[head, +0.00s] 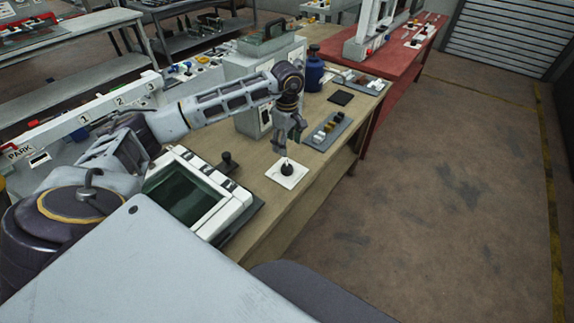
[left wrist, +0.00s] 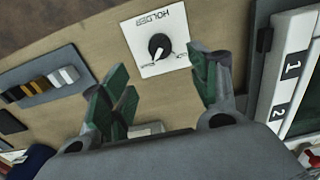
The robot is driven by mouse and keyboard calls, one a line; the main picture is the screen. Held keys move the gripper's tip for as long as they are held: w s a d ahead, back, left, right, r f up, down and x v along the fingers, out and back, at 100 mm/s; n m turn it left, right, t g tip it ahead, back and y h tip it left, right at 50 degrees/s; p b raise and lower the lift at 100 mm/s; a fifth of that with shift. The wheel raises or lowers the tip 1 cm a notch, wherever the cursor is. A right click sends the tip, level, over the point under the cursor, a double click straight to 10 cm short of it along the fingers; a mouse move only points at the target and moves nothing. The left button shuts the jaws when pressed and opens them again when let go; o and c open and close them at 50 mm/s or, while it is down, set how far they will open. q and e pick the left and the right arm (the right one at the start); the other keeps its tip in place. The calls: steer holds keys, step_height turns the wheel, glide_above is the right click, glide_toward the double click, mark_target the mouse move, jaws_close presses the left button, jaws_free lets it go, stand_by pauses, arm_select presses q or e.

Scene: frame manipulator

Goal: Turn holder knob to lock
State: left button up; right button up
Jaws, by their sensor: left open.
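The holder knob (left wrist: 159,46) is a round black knob with a white pointer mark, on a white square plate (left wrist: 140,42) lettered HOLDER. In the head view the knob (head: 287,169) stands on its plate (head: 297,178) near the front edge of the wooden table. My left gripper (head: 290,146) hangs just above and behind the knob, apart from it. In the left wrist view its green-padded fingers (left wrist: 165,95) are spread open and empty, with the knob beyond them, between their tips. The small print beside the knob is hard to read. My right gripper is not in view.
A grey strip with white, yellow and dark blocks (head: 329,131) lies right of my left gripper. A screen unit (head: 240,197) and a black lever (head: 228,160) stand to the left. A blue bottle (head: 314,70) and a grey box (head: 250,68) stand behind.

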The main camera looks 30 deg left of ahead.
mark_target(287, 165)
arm_select(q)
step_height(287, 165, down, 12)
steer(key=shift+r+p, duration=0.25)
steer(key=shift+p, duration=0.5)
steer(key=shift+c, duration=0.2)
steer(key=c, duration=1)
